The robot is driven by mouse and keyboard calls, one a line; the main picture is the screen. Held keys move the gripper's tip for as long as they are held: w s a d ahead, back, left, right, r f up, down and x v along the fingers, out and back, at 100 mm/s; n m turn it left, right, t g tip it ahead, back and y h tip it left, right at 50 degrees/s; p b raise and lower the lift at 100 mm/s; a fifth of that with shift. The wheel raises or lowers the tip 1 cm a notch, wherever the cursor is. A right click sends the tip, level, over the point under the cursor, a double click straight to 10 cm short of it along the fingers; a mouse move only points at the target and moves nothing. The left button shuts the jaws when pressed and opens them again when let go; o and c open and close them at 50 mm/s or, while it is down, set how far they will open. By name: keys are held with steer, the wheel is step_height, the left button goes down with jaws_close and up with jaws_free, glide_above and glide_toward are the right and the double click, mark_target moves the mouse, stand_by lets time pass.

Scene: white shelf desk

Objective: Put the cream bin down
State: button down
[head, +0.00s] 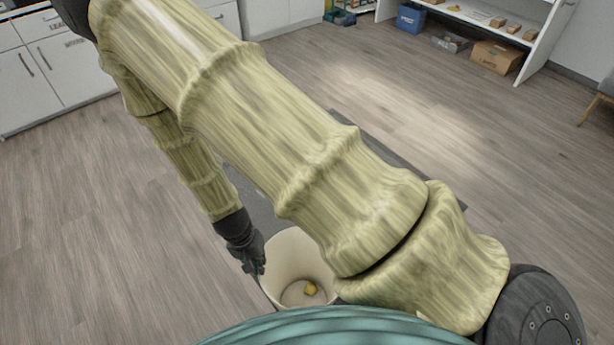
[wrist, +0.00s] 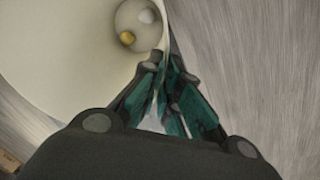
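The cream bin (head: 290,251) shows low in the middle of the head view, partly hidden by my arm and a teal surface in front. My gripper (head: 258,268) is at the left side of its rim. In the wrist view, my gripper (wrist: 165,60) has its fingers close together on the wall of the cream bin (wrist: 60,55), with the bin's inside to the left. A small yellow thing (head: 310,288) lies on the bin's floor. I cannot tell whether the bin's base touches anything below.
A dark grey flat surface (head: 262,212) lies behind the bin, partly under my arm. Wood floor (head: 110,230) is clear to the left. White cabinets (head: 62,70) stand at the back left. A white shelf desk (head: 530,60) with boxes stands at the back right.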

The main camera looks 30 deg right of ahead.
steer(key=w+d+f+b, duration=0.4)
steer(key=w+d+f, duration=0.1)
steer(key=w+d, duration=0.5)
steer(key=shift+w+b, duration=0.4)
steer(key=shift+w, duration=0.5)
steer(key=shift+f, duration=0.1)
steer(key=c, duration=1.6)
jaws_free()
steer(key=shift+c, duration=0.2)
step_height(320, 180, up, 12)
steer(key=w+a+p, duration=0.1)
steer(key=p, duration=0.3)
steer(key=shift+a, duration=0.25)
